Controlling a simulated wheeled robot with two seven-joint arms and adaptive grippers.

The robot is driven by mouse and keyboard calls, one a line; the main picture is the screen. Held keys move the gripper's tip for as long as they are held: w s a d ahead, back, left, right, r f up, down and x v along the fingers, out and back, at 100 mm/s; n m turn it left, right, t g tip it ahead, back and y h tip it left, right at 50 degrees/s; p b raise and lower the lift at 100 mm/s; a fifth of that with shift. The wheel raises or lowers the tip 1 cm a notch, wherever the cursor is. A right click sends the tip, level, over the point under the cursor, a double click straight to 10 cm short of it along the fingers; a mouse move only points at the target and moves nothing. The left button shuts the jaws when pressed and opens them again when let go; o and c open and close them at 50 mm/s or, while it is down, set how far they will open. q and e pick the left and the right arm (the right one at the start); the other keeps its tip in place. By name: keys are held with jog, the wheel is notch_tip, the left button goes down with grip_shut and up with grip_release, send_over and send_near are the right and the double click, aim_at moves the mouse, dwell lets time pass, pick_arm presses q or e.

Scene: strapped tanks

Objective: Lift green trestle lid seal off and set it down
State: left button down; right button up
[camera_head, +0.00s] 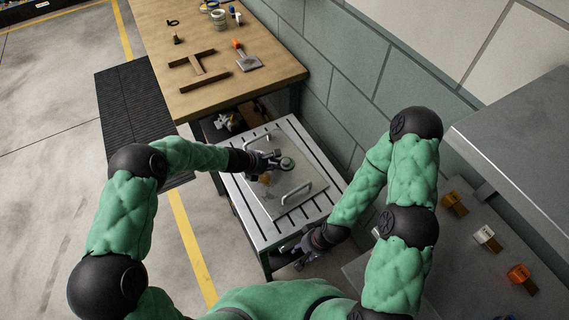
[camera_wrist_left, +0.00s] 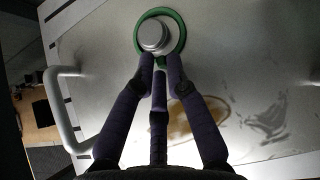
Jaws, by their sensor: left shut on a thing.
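A green ring, the seal (camera_wrist_left: 183,34), lies around a round silver knob (camera_wrist_left: 153,36) on a pale metal lid plate (camera_head: 294,141) in the left wrist view. The head view shows the ring small and dark around the knob (camera_head: 287,163). My left gripper (camera_head: 270,161) is over the plate, its fingertips (camera_wrist_left: 160,62) shut on the ring's near edge. Whether the ring is clear of the plate I cannot tell. My right gripper (camera_head: 302,248) is low by the slatted stand's near edge, apart from the seal; its fingers are too small to judge.
The plate has two raised handles (camera_head: 297,193) and a brown stain (camera_wrist_left: 196,118). It lies on a slatted metal stand (camera_head: 252,214). A wooden bench (camera_head: 270,75) with small items stands behind. A grey shelf (camera_head: 456,240) with coloured tagged blocks is at right.

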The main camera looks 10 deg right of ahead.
pick_arm(q)
jog(key=shift+r+p, duration=1.2)
jog(key=shift+r, duration=0.85)
jog(key=shift+w, duration=0.1)
